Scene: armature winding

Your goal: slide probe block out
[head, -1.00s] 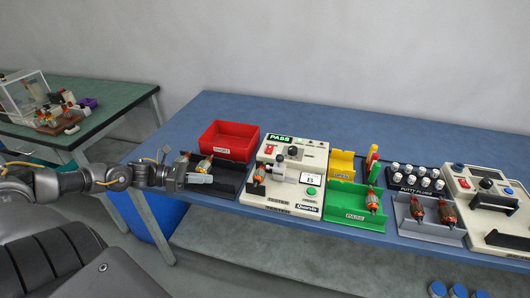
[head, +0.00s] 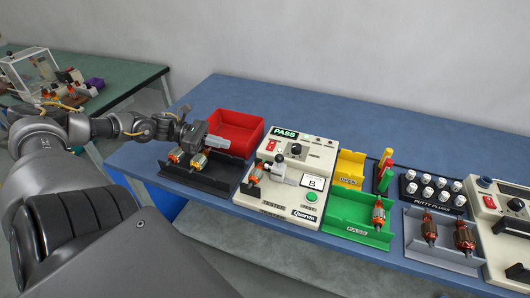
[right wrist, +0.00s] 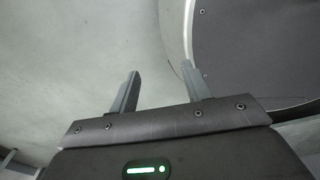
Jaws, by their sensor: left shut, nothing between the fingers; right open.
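The tester (head: 290,205) is a cream unit with a green PASS sign, a red switch, a black knob and a "B" display. Its probe block (head: 281,172) is a light grey piece in the middle of the tester, close beside a copper-wound armature (head: 256,172) seated at the left edge. My left gripper (head: 222,142) is shut and empty above the dark tray, left of the tester and in front of the red bin. My right gripper (right wrist: 158,92) shows only in the right wrist view, open and empty, with no task object near it.
The dark tray (head: 205,182) holds armatures under my left gripper. A red bin (head: 237,133) stands behind it. Right of the tester are a yellow bin (head: 350,168), a green PASS bin (head: 350,222), putty plugs (head: 433,190) and a grey tray (head: 445,255) with armatures. The blue table's back is clear.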

